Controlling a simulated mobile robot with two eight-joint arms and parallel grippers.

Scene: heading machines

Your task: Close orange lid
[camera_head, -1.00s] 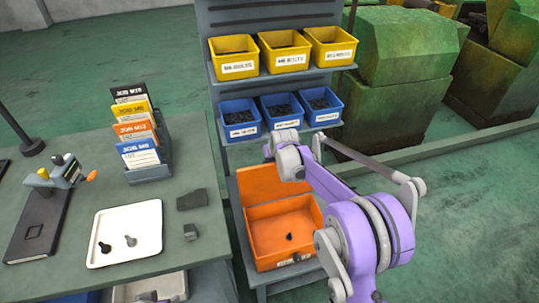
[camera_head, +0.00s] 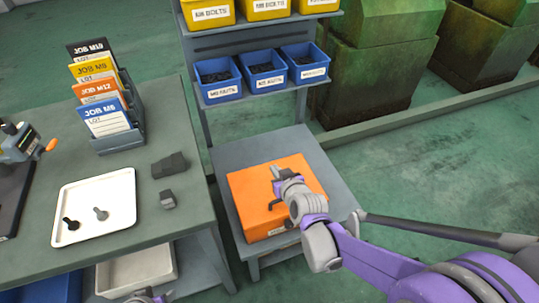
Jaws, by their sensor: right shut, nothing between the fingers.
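The orange box (camera_head: 247,218) sits on a low grey shelf, and its orange lid (camera_head: 262,184) lies down over the top, so the inside is hidden. My right gripper (camera_head: 276,172) is over the lid with its fingers shut and empty. It looks to be at or just above the lid's surface; I cannot tell whether it touches. A small part of my left arm (camera_head: 145,296) shows at the bottom edge, and its gripper fingers cannot be made out.
Blue bins (camera_head: 266,76) stand on the rack above the box, with yellow bins (camera_head: 262,9) higher up. Open floor lies at right.

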